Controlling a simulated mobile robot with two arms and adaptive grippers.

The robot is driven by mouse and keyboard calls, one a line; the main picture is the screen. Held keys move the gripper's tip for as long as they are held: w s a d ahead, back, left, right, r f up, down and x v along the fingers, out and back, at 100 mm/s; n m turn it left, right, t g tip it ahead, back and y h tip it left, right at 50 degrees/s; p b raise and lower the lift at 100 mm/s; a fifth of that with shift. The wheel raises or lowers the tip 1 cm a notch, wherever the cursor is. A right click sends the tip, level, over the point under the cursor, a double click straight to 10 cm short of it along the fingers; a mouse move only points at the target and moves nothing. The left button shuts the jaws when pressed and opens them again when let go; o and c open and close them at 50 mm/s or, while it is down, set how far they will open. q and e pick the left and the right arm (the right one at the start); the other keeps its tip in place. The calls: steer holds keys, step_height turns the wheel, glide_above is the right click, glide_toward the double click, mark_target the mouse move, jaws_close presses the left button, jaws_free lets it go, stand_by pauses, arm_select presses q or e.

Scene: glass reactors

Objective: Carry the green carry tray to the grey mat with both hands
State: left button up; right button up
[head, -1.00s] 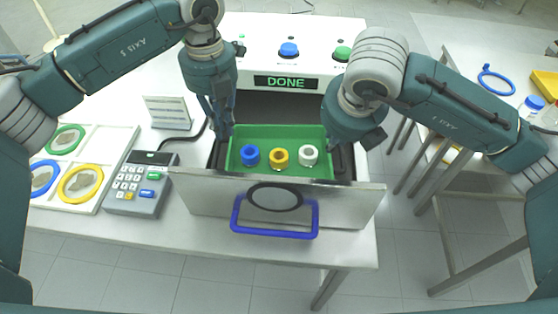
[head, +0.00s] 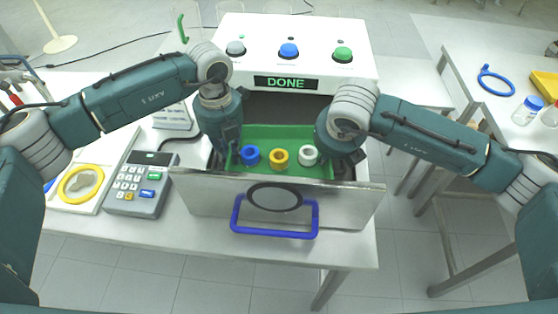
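The green carry tray (head: 290,133) sits inside the open drawer of the white machine. It holds a blue ring-shaped piece (head: 249,155), a yellow one (head: 279,157) and a white one (head: 308,155) in a row. My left gripper (head: 229,156) points down at the tray's left end. My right gripper (head: 347,165) is down at its right end. The fingers of both are small and partly hidden by the wrists and drawer, so I cannot tell whether they touch or grip the tray. I cannot make out a grey mat.
The drawer front (head: 350,204) with its blue handle (head: 275,235) stands in front of the tray. A keypad box (head: 140,185) is left of the drawer. The white machine (head: 250,66) reads DONE behind. A side table at right holds a blue ring (head: 497,88) and a bottle (head: 527,112).

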arm_select(q)
jaws_close()
arm_select(e)
jaws_close()
steer(key=shift+r, duration=0.1)
